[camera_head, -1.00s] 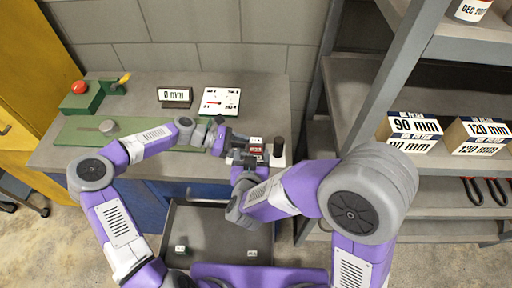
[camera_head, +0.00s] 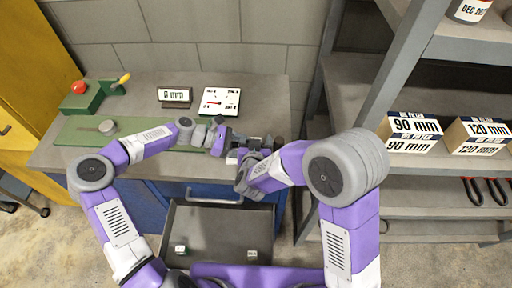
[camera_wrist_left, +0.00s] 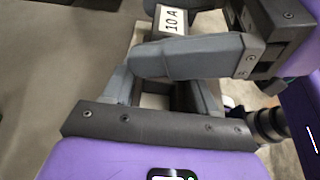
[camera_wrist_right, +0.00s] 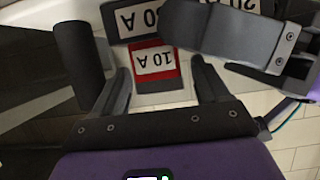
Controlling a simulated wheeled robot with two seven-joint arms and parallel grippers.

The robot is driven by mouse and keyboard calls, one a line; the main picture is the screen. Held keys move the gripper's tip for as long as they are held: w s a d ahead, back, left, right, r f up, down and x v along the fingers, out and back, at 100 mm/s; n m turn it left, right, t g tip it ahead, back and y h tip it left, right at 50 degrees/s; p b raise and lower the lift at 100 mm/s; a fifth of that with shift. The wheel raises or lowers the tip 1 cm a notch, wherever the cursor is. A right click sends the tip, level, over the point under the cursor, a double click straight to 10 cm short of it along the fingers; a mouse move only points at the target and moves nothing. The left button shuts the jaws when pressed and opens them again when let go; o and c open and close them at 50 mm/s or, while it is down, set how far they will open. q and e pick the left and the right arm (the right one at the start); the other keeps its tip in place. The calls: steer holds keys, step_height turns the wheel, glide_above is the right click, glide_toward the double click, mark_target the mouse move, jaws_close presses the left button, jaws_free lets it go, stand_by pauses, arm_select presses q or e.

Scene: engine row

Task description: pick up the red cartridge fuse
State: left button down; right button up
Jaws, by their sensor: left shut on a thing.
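The red cartridge fuse (camera_wrist_right: 153,62), labelled 10 A, shows in the right wrist view just beyond and between the fingertips of my right gripper (camera_wrist_right: 161,80). That gripper is open, one finger to each side, with no clear contact. In the head view my right gripper (camera_head: 243,160) hides the fuse. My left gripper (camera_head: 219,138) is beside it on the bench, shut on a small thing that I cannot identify.
A dark block labelled 30 A (camera_wrist_right: 140,18) and a 20 A label (camera_wrist_right: 235,5) crowd the red fuse. A black cylinder (camera_wrist_right: 80,62) stands left of my right gripper. An open grey drawer (camera_head: 217,225) is below the bench, and a shelf unit (camera_head: 350,100) stands at the right.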

steer(key=c, duration=1.1)
steer(key=shift+o, duration=0.2)
step_height(320, 180, up, 10)
steer(key=shift+r, duration=0.1)
arm_select(q)
steer(key=shift+c, duration=1.2)
jaws_free()
steer(key=v, duration=1.2)
steer(key=shift+r, duration=0.1)
